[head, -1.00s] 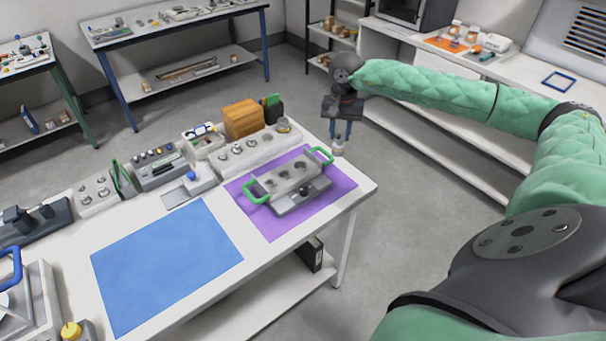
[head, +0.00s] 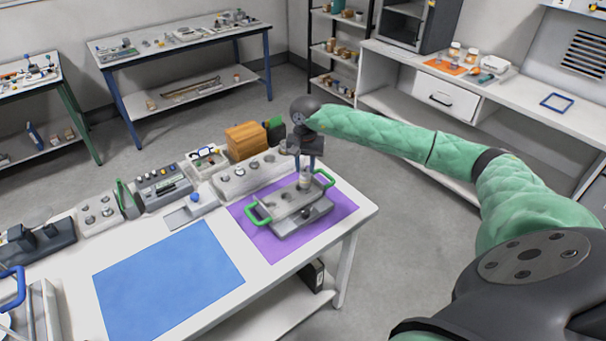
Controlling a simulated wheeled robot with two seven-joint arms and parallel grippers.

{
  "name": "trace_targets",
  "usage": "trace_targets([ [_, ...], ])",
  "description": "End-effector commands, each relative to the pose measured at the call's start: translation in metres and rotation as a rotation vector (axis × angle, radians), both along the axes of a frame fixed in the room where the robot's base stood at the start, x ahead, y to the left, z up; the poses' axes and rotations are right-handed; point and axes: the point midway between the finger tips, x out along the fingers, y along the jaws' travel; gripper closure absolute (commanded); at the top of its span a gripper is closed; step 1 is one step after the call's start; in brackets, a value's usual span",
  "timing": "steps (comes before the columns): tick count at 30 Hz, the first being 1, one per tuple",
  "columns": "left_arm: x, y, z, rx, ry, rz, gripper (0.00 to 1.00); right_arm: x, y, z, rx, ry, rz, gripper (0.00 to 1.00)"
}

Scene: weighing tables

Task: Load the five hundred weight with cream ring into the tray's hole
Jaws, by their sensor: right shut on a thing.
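My right gripper (head: 306,167) points down over the far right end of the grey tray. It is shut on a small metal weight (head: 305,182), whose lower end is at or just above the tray's right hole; I cannot tell whether it touches. The ring's colour is too small to read surely. The tray (head: 272,214) has green handles at both ends and lies on the purple mat (head: 342,211). Its other holes show to the left of the weight. My left gripper is not in view.
A grey block with several weights (head: 238,184) stands behind the tray, with a wooden box (head: 246,138) beyond it. A small scale (head: 191,208) stands left of the tray. The blue mat (head: 168,280) is clear. Another device with a blue handle (head: 14,283) is at the left edge.

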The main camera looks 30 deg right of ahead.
Motion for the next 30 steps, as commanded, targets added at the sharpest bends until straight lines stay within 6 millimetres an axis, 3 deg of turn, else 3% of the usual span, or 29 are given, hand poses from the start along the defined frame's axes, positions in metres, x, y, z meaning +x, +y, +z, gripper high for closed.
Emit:
trace_targets([
  [8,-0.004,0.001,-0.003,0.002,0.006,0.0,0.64,0.005,0.005,-0.01,0.0,0.0,0.0,1.0],
  [16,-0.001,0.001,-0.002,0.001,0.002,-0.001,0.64,0.005,0.005,-0.041,0.001,-0.001,-0.001,1.0],
  [30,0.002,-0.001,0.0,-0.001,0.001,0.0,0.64,0.005,0.004,-0.045,-0.001,-0.002,-0.001,1.0],
])
